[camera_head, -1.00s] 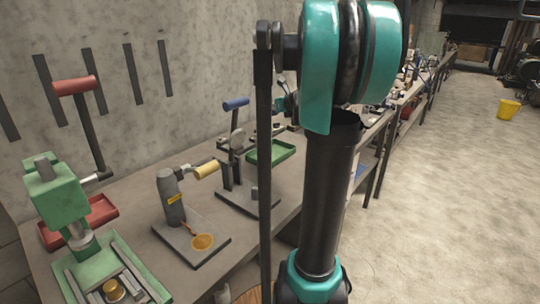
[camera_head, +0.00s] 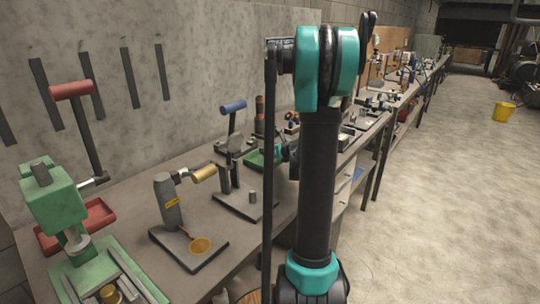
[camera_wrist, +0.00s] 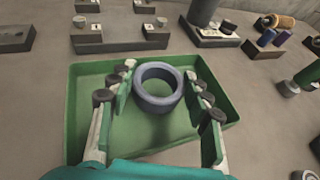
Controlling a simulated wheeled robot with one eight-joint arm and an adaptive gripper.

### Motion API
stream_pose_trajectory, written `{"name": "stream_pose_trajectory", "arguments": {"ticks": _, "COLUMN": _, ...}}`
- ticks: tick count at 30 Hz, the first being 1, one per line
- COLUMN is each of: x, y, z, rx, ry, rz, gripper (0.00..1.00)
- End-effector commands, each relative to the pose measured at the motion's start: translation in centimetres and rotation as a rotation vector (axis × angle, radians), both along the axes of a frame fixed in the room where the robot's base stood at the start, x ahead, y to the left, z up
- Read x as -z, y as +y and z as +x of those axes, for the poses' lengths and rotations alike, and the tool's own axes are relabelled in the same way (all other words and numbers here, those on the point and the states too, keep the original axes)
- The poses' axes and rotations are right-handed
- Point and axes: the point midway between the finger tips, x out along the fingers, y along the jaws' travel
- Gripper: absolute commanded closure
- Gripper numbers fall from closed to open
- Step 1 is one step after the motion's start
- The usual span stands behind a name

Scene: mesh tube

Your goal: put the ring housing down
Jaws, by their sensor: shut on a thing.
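The ring housing (camera_wrist: 140,86) is a grey-blue ring seen in the wrist view, between the fingertips of my gripper (camera_wrist: 160,88). My gripper is shut on it, with a finger on each side. The ring is over the green tray (camera_wrist: 80,130), and a shadow shows on the tray floor below it. I cannot tell whether the ring touches the floor. In the head view only part of the green tray (camera_head: 254,160) shows, and my arm hides the ring.
Blocks (camera_wrist: 118,36) marked with numbers stand behind the tray. A dark fixture (camera_wrist: 214,36) is at the back right, with small parts farther right. In the head view, a blue-handled press (camera_head: 232,145) stands close to the tray, and a green press (camera_head: 55,205) is at left.

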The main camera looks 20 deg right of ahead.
Motion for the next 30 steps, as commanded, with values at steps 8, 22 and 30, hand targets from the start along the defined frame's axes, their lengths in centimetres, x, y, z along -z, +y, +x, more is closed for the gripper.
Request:
{"name": "stream_pose_trajectory", "arguments": {"ticks": 8, "x": 2.5, "y": 0.0, "z": 0.0, "rx": 0.000, "ry": 0.000, "rz": 0.000, "gripper": 0.91}}
{"name": "stream_pose_trajectory", "arguments": {"ticks": 22, "x": 2.7, "y": 0.0, "z": 0.0, "rx": 0.000, "ry": 0.000, "rz": 0.000, "gripper": 0.38}}
{"name": "stream_pose_trajectory", "arguments": {"ticks": 30, "x": 2.7, "y": 0.0, "z": 0.0, "rx": 0.000, "ry": 0.000, "rz": 0.000, "gripper": 0.30}}
